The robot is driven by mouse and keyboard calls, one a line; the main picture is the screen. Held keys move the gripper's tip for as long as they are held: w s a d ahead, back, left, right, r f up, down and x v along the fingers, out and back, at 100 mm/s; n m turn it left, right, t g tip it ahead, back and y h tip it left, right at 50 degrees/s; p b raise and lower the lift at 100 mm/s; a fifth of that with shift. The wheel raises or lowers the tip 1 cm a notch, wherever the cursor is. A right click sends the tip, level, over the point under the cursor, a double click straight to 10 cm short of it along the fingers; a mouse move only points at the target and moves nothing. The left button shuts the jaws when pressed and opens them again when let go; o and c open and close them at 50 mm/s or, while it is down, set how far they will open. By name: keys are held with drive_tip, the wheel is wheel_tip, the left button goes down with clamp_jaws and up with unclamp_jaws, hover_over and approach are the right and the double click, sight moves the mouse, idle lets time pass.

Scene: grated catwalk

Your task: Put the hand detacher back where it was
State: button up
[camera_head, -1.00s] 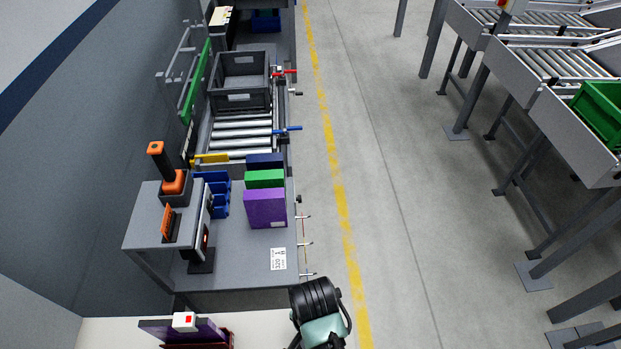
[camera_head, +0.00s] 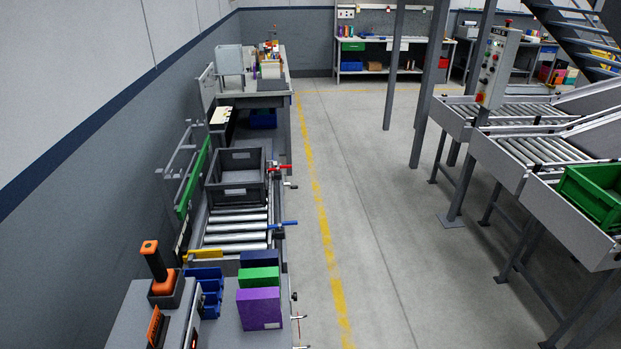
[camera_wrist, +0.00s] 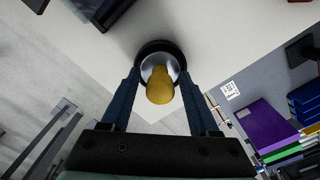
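A round thing with a yellow knob, a silver collar and a wide black rim, which I take to be the hand detacher (camera_wrist: 159,88), sits between the fingers of my gripper (camera_wrist: 161,78) in the wrist view. The two dark blue fingers press close against its opposite sides, so the gripper looks shut on it. Its far end is hidden. Behind it are a pale counter top (camera_wrist: 215,55) and the counter's edge; I cannot tell whether it touches the counter. Neither my gripper nor this thing shows in the head view now.
A grey workbench (camera_head: 228,333) at the lower left holds purple (camera_head: 259,309), green and navy boxes, blue bins (camera_head: 206,290) and an orange-black handled device (camera_head: 160,272). Beyond is a roller conveyor with a grey crate (camera_head: 237,178). The floor (camera_head: 365,210) at centre is clear.

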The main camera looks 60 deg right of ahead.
wheel_tip(320, 180, up, 12)
drive_tip(key=shift+r, duration=0.2)
idle(0.6)
